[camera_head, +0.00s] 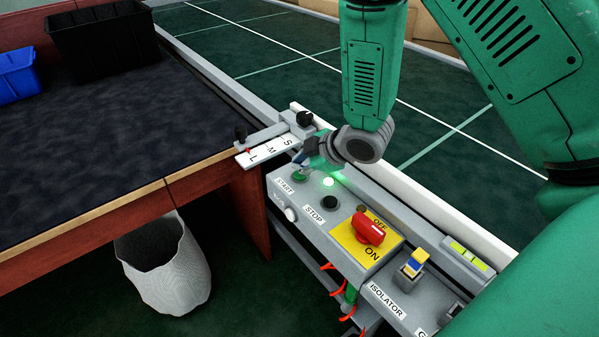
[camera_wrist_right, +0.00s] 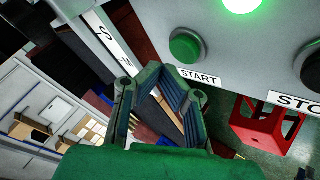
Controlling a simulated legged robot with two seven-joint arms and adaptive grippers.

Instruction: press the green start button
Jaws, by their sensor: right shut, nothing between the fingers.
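The green start button (camera_head: 299,177) sits on top of the grey control box (camera_head: 345,260), beside the START label. My right gripper (camera_head: 303,158) is shut and empty, close to the button at the far end of the box. In the right wrist view its fingertips (camera_wrist_right: 168,74) appear just below the button; I cannot tell whether they touch it. My left gripper is not in view.
A lit green lamp (camera_head: 328,182) and a black STOP button (camera_head: 329,202) are close by. A red switch (camera_head: 368,229) on a yellow plate sits nearer. A size slide (camera_head: 272,150) marked S, M, L lies beyond the button. Bins stand on the dark table (camera_head: 90,150).

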